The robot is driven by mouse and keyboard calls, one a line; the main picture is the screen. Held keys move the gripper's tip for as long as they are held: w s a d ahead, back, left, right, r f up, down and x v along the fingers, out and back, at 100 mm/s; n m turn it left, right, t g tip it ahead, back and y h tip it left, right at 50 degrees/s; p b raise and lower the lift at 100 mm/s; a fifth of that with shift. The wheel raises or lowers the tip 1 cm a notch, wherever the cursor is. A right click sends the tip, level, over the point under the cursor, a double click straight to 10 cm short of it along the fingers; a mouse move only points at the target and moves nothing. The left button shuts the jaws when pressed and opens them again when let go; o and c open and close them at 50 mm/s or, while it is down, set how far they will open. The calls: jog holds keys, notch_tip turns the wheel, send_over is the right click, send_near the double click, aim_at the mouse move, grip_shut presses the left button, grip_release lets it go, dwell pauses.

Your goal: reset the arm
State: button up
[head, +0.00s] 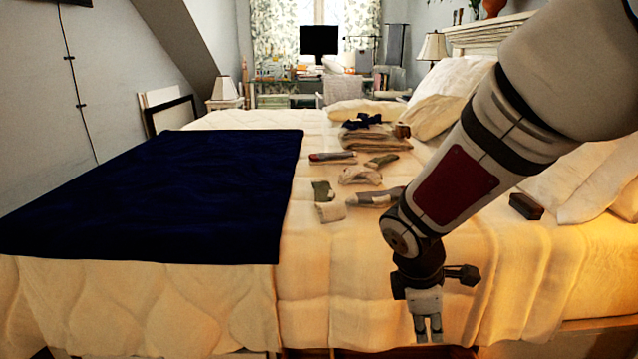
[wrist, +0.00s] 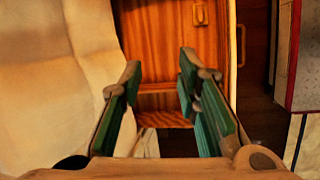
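My gripper (head: 428,328) hangs pointing down in front of the near side of the bed, at the lower right of the head view. In the wrist view my gripper (wrist: 160,95) shows its two green-padded fingers apart, with nothing between them. The white-and-grey arm with a dark red panel comes in from the upper right and bends down at the wrist. The bed (head: 350,265) with its cream cover lies behind the gripper in the head view.
A dark blue blanket (head: 160,195) covers the bed's left part. Several folded clothes and socks lie mid-bed, with a folded stack (head: 375,138) farther back. A small dark box (head: 526,206) lies at right. Wooden furniture (wrist: 165,45) stands below the gripper.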

jog(key=s+d+r+m+g+y, duration=0.1)
jog(key=s+d+r+m, duration=0.2)
jog(key=s+r+m, duration=0.9)
jog(key=s+a+r+m+y, duration=0.1)
jog(key=s+a+m+y, duration=0.2)
jog(key=s, duration=1.3)
notch_tip(320, 180, up, 36)
jog(key=m+t+p, duration=0.1)
jog(key=t+p, duration=0.2)
jog(key=p, duration=3.1)
jog(key=shift+s+d+h, duration=0.15)
jog(key=shift+h, duration=0.15)
